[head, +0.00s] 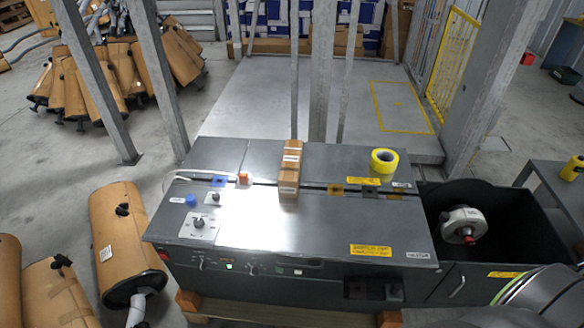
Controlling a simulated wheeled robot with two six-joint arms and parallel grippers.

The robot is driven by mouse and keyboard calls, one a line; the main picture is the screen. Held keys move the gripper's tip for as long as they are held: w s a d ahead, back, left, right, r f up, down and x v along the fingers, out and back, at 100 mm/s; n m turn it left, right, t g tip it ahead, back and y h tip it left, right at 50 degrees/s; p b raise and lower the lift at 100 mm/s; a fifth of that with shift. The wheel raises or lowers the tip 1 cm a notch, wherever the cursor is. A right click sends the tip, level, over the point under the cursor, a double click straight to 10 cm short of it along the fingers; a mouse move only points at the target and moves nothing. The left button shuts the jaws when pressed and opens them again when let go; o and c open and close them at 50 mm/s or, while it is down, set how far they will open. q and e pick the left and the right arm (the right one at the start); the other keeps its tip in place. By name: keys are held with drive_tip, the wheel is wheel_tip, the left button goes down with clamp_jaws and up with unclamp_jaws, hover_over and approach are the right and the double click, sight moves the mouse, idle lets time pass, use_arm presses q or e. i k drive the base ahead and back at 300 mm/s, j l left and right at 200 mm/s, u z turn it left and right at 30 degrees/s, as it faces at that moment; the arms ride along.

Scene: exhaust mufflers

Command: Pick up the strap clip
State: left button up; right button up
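A grey strapping machine (320,222) fills the middle of the head view. On its top, left of the middle, sits a small orange piece (243,177) with a pale front face. It looks like the strap clip, but it is too small to be sure. A thin pale strap (195,179) runs from the machine's left edge towards it. A blue patch (219,181) lies just left of the orange piece. Neither of my grippers shows in the head view, and nothing is touching the orange piece.
Brown boxes (289,172) stand right of the orange piece. A yellow tape roll (383,161) lies further right. A dark bin with a reel (461,225) adjoins the machine's right end. Wrapped mufflers (118,240) stand at left. Steel posts (322,75) rise behind.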

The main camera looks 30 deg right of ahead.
sight(243, 177)
drive_tip(key=i+j+z, duration=0.2)
drive_tip(key=i+j, duration=0.55)
